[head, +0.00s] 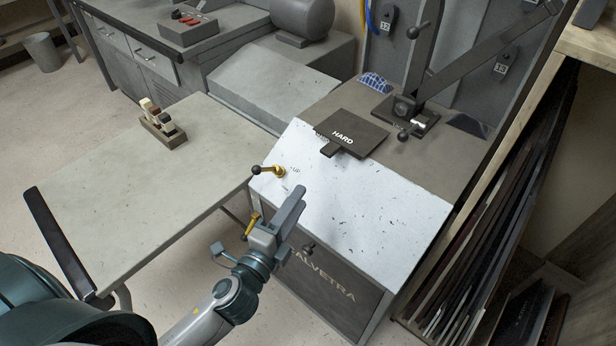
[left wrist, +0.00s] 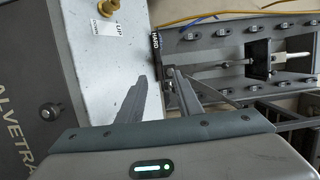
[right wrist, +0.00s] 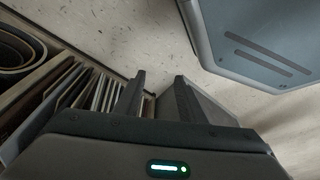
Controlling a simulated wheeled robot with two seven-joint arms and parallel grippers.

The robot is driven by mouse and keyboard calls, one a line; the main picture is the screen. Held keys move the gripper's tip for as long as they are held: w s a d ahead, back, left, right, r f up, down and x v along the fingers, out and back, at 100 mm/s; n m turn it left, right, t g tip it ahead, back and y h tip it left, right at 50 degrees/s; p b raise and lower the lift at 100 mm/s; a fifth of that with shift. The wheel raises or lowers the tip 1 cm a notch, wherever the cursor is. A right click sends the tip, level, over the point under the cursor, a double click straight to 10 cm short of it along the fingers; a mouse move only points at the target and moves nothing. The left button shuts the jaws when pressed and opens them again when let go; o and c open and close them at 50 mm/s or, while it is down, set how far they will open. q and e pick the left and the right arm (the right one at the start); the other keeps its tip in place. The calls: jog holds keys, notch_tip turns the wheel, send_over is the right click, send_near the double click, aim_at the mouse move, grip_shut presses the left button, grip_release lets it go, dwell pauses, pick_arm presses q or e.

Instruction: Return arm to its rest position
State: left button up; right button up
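My left gripper (head: 296,197) is in front of the stitcher's white sloping top (head: 345,200), near its left front edge. In the left wrist view its two fingers (left wrist: 157,92) stand apart with nothing between them. My right gripper (right wrist: 160,85) shows only in the right wrist view; its fingers are apart and empty, above the floor. The machine's dark grey arm (head: 480,62) slants up to the right from a pivot behind the top. A brass lever with a black knob (head: 257,170) sits by the "UP" label, apart from my left gripper.
A dark "HARD" plate (head: 350,133) lies on the machine's top. A shelf of upright sheets (head: 490,210) stands to the right, and also shows beside my right gripper.

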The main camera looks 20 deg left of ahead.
jog(key=shift+s+f, duration=0.1)
